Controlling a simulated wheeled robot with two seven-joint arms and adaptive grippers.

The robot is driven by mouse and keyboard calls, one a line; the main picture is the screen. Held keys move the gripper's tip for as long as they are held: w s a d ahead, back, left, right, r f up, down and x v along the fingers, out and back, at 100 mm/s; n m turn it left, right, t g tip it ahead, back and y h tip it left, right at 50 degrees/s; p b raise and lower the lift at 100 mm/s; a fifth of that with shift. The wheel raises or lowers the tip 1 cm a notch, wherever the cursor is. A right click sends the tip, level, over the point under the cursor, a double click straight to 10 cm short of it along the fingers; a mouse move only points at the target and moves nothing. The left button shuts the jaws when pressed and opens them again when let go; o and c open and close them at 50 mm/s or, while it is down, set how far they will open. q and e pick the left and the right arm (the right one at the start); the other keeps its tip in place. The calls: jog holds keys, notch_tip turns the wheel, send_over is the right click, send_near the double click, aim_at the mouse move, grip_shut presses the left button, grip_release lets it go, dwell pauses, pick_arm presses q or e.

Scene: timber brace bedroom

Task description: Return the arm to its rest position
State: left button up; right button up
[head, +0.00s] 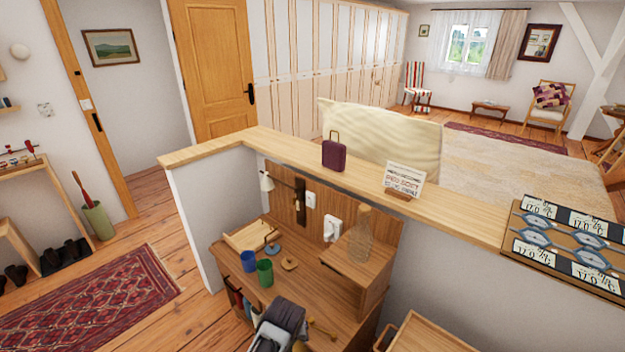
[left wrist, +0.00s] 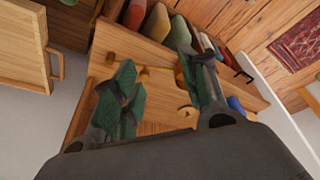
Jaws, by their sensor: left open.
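My left arm (head: 283,325) reaches up from the bottom edge of the head view, in front of the wooden desk (head: 315,305). In the left wrist view my left gripper (left wrist: 160,88) has its two green-padded fingers spread apart with nothing between them. Beyond the fingers are the desk's wooden surface and a row of coloured books (left wrist: 180,35). I cannot tell how far the fingers are from the wood. My right gripper shows in neither view.
A blue cup (head: 248,261) and a green cup (head: 265,272) stand on the desk near my arm. A glass carafe (head: 361,240) stands on the raised cabinet. A ledge (head: 290,149) bears a purple case (head: 334,155) and a sign (head: 404,181).

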pick_arm(q)
jog(key=s+a+r+m, duration=0.2)
jog(key=s+a+r, duration=0.2)
jog(key=s+a, duration=0.4)
jog(key=s+a+r+m, duration=0.1)
jog(key=s+a+r, duration=0.4)
jog(key=s+a, duration=0.4)
notch_tip(320, 180, down, 34)
jog(key=s+g, duration=0.2)
jog(key=s+a+f, duration=0.2)
jog(key=s+f, duration=0.7)
jog(key=s, duration=0.2)
jog(key=s+a+f, duration=0.1)
jog(key=s+f, duration=0.9)
jog(key=s, duration=0.1)
jog(key=shift+s+a+f+g, duration=0.15)
jog(key=shift+s+a+g, duration=0.1)
jog(key=shift+a+g, duration=0.15)
